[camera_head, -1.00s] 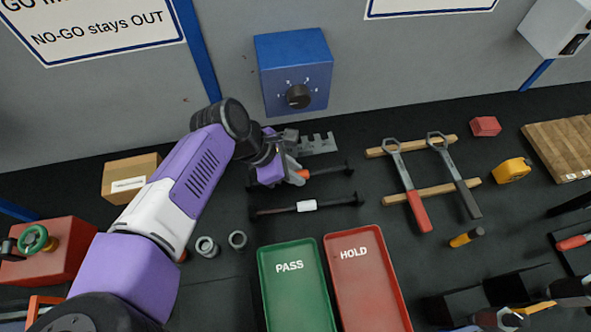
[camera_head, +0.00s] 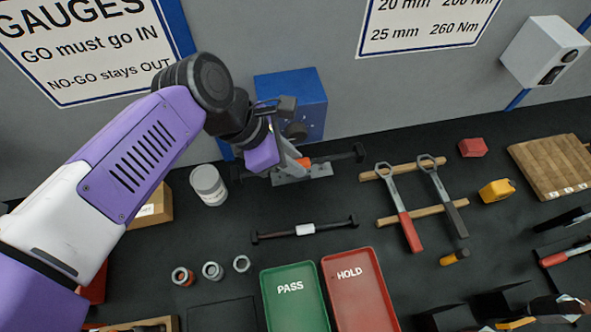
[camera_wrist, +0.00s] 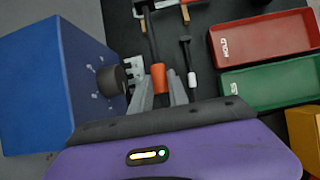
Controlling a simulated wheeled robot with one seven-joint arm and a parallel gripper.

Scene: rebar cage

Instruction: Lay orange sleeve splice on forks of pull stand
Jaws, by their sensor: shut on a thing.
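My gripper (camera_head: 297,163) is shut on the orange sleeve splice (camera_head: 305,161), a dark bar with thick ends and an orange middle. The bar lies roughly level across the picture, in front of the blue box with a black dial (camera_head: 292,100). In the wrist view the orange sleeve (camera_wrist: 158,78) sits between my two fingertips (camera_wrist: 160,88). A grey notched metal piece (camera_head: 302,176), which may be the pull stand's forks, stands just under the splice. It also shows left of the sleeve in the wrist view (camera_wrist: 106,68). My fingers partly hide it; contact cannot be told.
A white-sleeved bar (camera_head: 305,229) lies in front. Green PASS (camera_head: 291,310) and red HOLD (camera_head: 365,300) trays stand nearer. Two wrenches (camera_head: 400,205) rest on wooden rails at right. A grey-white jar (camera_head: 209,186) and several rings (camera_head: 212,271) are at left.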

